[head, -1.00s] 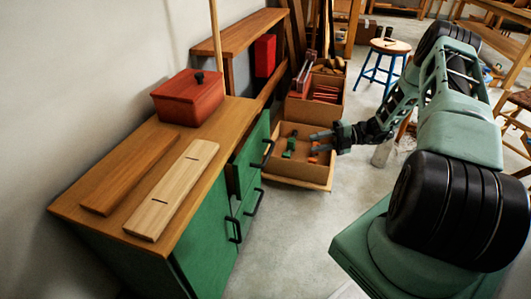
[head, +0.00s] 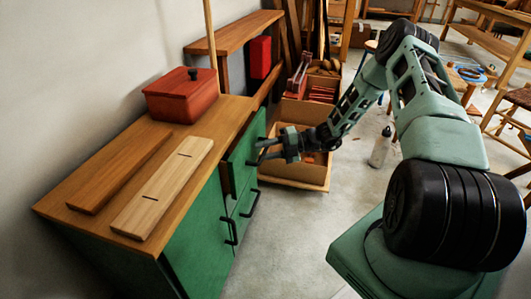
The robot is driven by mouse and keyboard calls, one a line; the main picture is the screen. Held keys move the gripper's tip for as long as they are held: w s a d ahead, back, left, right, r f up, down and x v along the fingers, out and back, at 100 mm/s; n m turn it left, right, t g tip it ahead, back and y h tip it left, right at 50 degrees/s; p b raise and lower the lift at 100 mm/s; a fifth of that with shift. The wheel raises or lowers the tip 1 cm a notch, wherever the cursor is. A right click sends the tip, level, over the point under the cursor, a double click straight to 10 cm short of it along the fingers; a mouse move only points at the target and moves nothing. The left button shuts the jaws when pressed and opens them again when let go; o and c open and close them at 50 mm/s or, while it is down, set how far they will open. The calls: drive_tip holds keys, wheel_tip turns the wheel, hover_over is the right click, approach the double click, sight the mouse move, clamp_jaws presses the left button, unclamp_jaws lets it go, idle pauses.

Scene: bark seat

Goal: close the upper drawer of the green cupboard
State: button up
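The green cupboard (head: 203,232) stands at the left under a wooden top. Its upper drawer (head: 241,165) stands out from the body, with a dark gap behind its green front. My gripper (head: 262,150) is at the drawer's front, its fingers pointing left towards it. The fingers look spread, with nothing seen between them. They overlap the area of the drawer's dark handle, so I cannot tell whether they touch it. The lower doors with dark handles (head: 232,232) look shut.
On the cupboard top are a red lidded box (head: 181,100) and two wooden boards (head: 162,188). An open cardboard box (head: 312,174) stands on the floor behind my gripper. A bottle (head: 380,150) stands to its right. The floor in front of the cupboard is clear.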

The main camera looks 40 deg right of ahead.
sight(253, 148)
drive_tip(key=shift+a, duration=0.1)
clamp_jaws()
drive_tip(key=shift+w+a+p, duration=0.4)
drive_tip(key=shift+w+a, duration=0.25)
drive_tip(key=shift+w, duration=0.2)
drive_tip(key=shift+w+a+p, duration=0.35)
drive_tip(key=shift+w+a, duration=0.3)
drive_tip(key=shift+w, duration=0.2)
unclamp_jaws()
drive_tip(key=shift+w, duration=0.1)
drive_tip(key=p+v, duration=0.3)
drive_tip(key=v, duration=1.4)
drive_tip(key=shift+d+r, duration=0.1)
drive_tip(key=shift+d, duration=0.05)
